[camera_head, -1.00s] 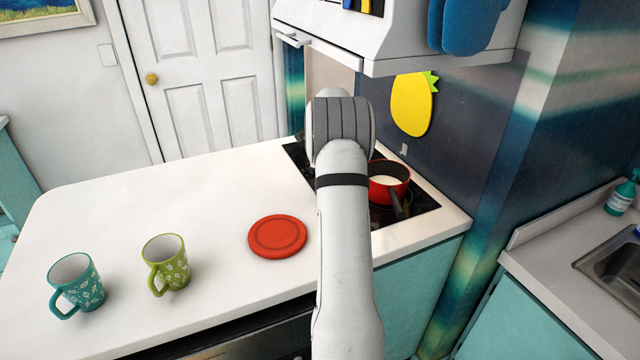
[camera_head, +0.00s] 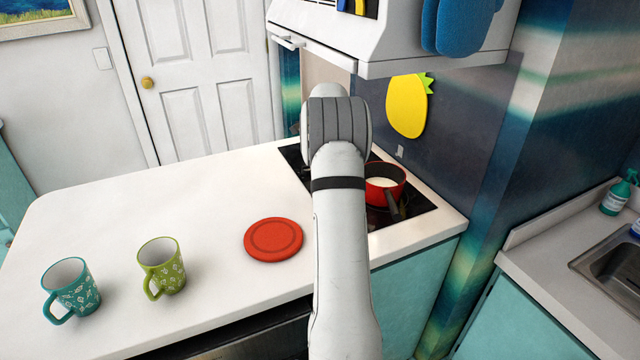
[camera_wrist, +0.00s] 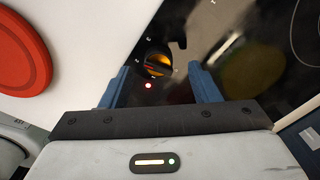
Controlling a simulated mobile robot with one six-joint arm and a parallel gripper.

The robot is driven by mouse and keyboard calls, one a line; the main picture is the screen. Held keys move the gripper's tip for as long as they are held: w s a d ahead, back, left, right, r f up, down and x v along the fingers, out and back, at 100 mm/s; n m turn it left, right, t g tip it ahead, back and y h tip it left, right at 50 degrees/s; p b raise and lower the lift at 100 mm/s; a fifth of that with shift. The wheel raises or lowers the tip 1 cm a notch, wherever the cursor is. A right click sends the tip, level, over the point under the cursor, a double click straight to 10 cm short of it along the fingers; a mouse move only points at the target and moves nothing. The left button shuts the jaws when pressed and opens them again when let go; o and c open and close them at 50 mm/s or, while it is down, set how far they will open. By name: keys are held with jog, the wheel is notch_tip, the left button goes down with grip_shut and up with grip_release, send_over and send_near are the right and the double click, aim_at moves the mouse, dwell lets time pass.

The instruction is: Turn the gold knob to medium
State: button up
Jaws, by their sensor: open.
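The gold knob (camera_wrist: 157,65) shows in the wrist view on the black cooktop (camera_wrist: 215,35), with small white marks around it and a lit red dot (camera_wrist: 148,86) beside it. My gripper (camera_wrist: 160,80) is open, its two blue fingers apart, with the knob showing between and just beyond the fingertips. I cannot tell how far above the knob the fingers are. In the head view my arm hides the knob and gripper.
A red pot (camera_head: 385,184) with pale contents stands on the cooktop, its dark handle toward the front. A red round trivet (camera_head: 273,240), a green mug (camera_head: 161,266) and a teal mug (camera_head: 70,288) are on the white counter (camera_head: 180,205). A white hood (camera_head: 400,50) overhangs the cooktop.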

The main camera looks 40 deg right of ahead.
jog(key=shift+r, duration=2.4)
